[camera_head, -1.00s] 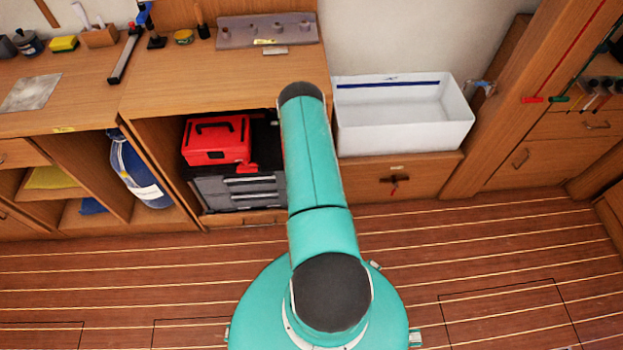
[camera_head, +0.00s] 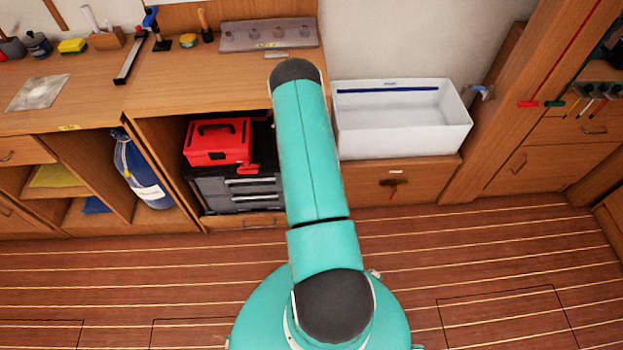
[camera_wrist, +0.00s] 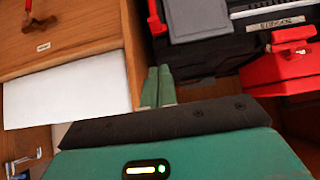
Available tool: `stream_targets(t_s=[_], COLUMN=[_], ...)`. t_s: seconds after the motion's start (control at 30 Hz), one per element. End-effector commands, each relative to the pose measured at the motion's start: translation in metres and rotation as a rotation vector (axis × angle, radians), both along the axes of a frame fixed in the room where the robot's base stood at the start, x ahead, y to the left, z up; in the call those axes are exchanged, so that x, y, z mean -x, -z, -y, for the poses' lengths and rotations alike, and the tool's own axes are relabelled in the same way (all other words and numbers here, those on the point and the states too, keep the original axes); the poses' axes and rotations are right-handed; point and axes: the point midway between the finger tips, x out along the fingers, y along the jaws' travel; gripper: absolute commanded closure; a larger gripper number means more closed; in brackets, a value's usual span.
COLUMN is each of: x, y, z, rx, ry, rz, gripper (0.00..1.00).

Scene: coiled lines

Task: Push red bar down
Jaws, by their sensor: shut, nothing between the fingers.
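My gripper shows in the wrist view (camera_wrist: 157,72), with its two green fingers shut and empty. The head view hides it behind my arm. The wrist view is roughly upside down. A red lever-like piece (camera_wrist: 294,34) shows at its right edge beside the red toolbox (camera_wrist: 280,76), apart from my fingers. In the head view, this red piece (camera_head: 243,168) lies at the toolbox's (camera_head: 217,142) front right corner, above grey drawers. Another small red part (camera_wrist: 156,18) shows beyond my fingertips. I cannot tell which red piece is the bar.
A white bin (camera_head: 400,122) stands right of my arm on a wooden drawer unit (camera_head: 400,185). The workbench (camera_head: 190,75) holds several tools. A blue bottle (camera_head: 140,170) stands in the left cubby. The plank floor in front is clear.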

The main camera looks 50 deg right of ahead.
Motion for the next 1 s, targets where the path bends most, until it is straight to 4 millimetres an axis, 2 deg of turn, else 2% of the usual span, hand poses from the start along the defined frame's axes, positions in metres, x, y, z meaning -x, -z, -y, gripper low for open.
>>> stream_targets(t_s=[0.2, 0.67, 0.87, 1.0], x=[0.012, 0.015, 0.014, 0.002], y=[-0.018, -0.019, -0.019, -0.033], z=[-0.013, -0.015, -0.015, -0.016], rx=[0.0, 0.0, 0.0, -0.002], ry=[0.0, 0.0, 0.0, -0.013], rz=[0.0, 0.0, 0.0, 0.001], gripper=[1.0, 1.0, 1.0, 1.0])
